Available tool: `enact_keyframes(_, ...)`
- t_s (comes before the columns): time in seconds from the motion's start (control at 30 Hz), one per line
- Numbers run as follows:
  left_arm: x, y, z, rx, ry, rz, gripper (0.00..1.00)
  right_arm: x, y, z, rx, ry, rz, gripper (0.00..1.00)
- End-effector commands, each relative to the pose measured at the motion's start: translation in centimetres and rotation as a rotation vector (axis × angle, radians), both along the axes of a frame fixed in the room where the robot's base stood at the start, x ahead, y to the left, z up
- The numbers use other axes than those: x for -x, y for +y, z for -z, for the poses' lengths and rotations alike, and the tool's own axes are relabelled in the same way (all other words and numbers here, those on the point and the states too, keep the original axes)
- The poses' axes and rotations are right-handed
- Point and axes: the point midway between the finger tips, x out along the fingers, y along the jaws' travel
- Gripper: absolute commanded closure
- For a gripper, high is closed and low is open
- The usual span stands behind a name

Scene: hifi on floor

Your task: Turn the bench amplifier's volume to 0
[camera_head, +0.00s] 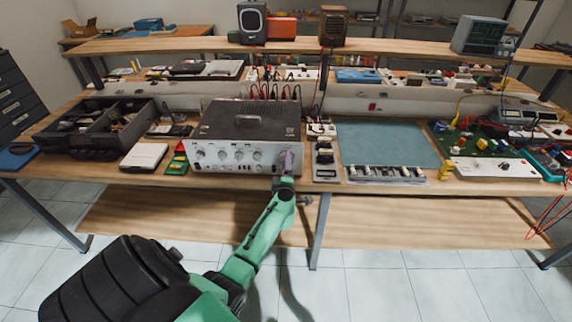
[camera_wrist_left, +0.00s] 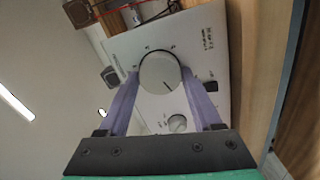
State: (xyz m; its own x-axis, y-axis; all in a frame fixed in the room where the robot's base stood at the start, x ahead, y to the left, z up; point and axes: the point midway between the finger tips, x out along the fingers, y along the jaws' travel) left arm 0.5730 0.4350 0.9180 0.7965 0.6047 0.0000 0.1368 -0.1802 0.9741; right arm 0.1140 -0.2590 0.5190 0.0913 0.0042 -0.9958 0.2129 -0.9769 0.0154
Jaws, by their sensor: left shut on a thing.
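The bench amplifier (camera_head: 245,130) stands on the workbench, a dark-topped unit with a silver front panel and a row of knobs. My left gripper (camera_head: 288,160) is at the right end of that panel, on the green arm. In the left wrist view, the gripper's purple fingers (camera_wrist_left: 159,92) stand on either side of a large round silver knob (camera_wrist_left: 160,72) and are shut on it. The knob has a dark pointer line toward its lower right in that view. A smaller knob (camera_wrist_left: 177,123) sits beside it. My right gripper is not in view.
A dark parts bin (camera_head: 95,125) and a white box (camera_head: 144,157) lie left of the amplifier. A blue-grey mat (camera_head: 385,143) and a tray of small parts (camera_head: 385,174) lie to the right. A shelf (camera_head: 400,54) runs above the bench.

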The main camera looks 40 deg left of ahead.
Motion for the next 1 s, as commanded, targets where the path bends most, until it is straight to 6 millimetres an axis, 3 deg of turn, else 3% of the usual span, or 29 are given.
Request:
enact_keyframes(0.5,0.02,-0.05,0.15,0.296,-0.222,0.0,0.9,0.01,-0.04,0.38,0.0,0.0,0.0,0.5)
enact_keyframes(1.0,0.02,-0.06,0.14,0.355,-0.267,0.0,0.89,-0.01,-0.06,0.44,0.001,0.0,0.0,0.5)
